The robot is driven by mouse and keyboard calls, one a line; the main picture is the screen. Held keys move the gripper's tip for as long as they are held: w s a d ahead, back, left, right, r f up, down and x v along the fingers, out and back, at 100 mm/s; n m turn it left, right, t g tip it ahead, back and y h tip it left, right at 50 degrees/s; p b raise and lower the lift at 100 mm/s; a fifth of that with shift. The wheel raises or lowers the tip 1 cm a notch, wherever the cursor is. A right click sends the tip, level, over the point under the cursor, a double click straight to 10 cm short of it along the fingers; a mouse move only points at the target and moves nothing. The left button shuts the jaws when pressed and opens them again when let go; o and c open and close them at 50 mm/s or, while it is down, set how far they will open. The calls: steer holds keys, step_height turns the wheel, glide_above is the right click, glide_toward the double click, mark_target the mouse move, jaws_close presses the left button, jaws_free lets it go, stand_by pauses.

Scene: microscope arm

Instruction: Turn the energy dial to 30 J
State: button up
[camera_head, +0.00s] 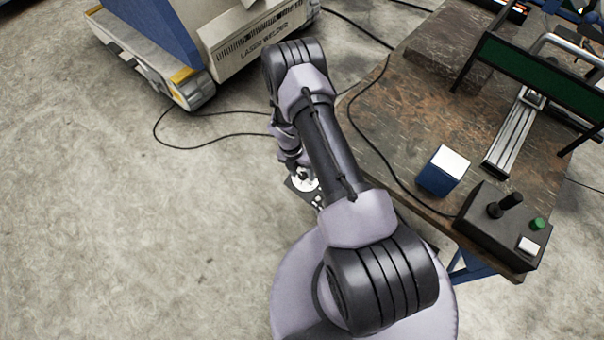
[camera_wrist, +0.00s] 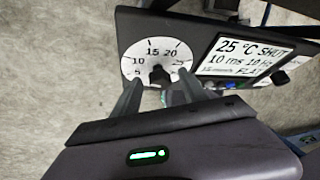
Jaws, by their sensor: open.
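The energy dial (camera_wrist: 152,54) is a white round face with black numbers on a dark panel (camera_wrist: 192,24); 5, 10, 15 and 20 can be read in the wrist view. Its dark knob (camera_wrist: 159,74) sits at the middle of the face; its pointing direction is not clear. My gripper (camera_wrist: 161,81) is open, with one finger on each side of the knob in the picture. I cannot tell whether either finger touches it. The fingers cover the lower part of the face. In the head view the dial (camera_head: 304,183) shows below my wrist, partly hidden.
A display (camera_wrist: 240,58) right of the dial reads 25 °C, SHUT, 10 ms and 10 Hz. The workbench (camera_head: 420,110) holds a blue-and-white box (camera_head: 443,171) and a black joystick box (camera_head: 500,225). The laser welder (camera_head: 260,40) stands at the back. Cables cross the floor.

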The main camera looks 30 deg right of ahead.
jaws_close()
stand_by(0.3)
